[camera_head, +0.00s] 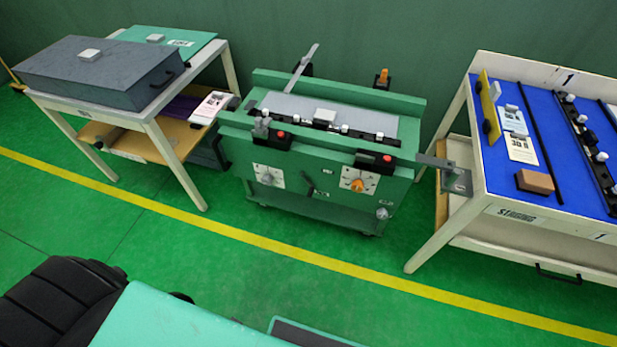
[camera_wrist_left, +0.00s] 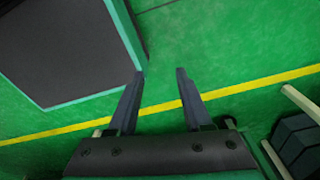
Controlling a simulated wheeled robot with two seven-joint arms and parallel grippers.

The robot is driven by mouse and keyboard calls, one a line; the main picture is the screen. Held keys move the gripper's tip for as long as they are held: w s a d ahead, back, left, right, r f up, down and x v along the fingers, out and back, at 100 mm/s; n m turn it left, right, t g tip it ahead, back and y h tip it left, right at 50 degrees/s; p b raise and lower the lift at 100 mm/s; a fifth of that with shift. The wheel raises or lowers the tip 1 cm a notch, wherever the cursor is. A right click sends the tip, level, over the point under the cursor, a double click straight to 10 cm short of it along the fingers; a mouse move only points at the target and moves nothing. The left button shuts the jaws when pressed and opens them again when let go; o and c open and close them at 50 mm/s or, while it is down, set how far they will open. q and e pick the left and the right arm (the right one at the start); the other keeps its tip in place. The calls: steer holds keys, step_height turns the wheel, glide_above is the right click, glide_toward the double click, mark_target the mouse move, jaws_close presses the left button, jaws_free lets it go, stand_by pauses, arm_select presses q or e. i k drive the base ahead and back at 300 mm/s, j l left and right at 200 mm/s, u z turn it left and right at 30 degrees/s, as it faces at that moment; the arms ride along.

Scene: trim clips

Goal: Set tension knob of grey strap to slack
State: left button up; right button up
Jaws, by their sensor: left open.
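The green bench fixture (camera_head: 330,212) stands in the middle of the head view. On its front are two white dial plates, one with a grey knob (camera_head: 266,178) on the left and one with an orange knob (camera_head: 358,185) on the right. Their exact settings are too small to read. A grey bar (camera_head: 304,66) sticks up at the fixture's back left. My left gripper (camera_wrist_left: 160,72) is open and empty in the left wrist view, over the green floor and well away from the knobs. My right gripper is not in view.
A table with a dark grey case (camera_head: 95,75) stands left of the fixture. A white table with a blue top (camera_head: 555,150) stands to the right, a grey bracket (camera_head: 457,180) at its near side. Open green floor with a yellow line (camera_head: 300,255) lies in front.

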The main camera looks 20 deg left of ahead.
mark_target(267, 180)
steer(key=u, duration=1)
